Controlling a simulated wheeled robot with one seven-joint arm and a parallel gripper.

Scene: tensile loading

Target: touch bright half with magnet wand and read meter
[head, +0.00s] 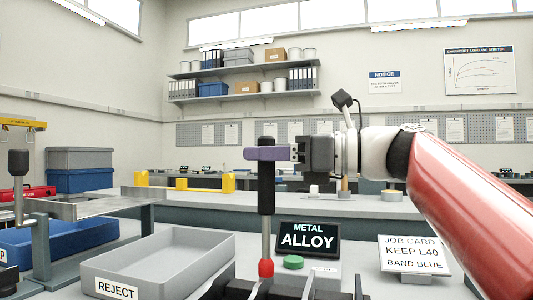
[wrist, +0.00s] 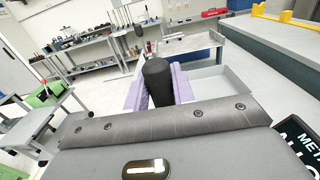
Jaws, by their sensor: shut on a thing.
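My gripper (head: 267,153) has purple fingers and is shut on the black handle of the magnet wand (head: 266,190). The wand hangs upright, with a thin metal shaft and a red tip (head: 266,268) low in the head view. In the wrist view the handle's black top (wrist: 158,80) stands between the purple fingers. The meter (head: 308,239) is a dark display right of the shaft and reads "METAL ALLOY". I cannot make out a bright half; whatever lies under the red tip is cut off or hidden, so contact cannot be told.
A grey "REJECT" tray (head: 160,262) is left of the wand. A green button (head: 293,262) is in front of the meter. A job card (head: 412,254) reading "KEEP L40 BAND BLUE" stands at right. A blue bin (head: 70,245) and metal stand (head: 100,206) are farther left.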

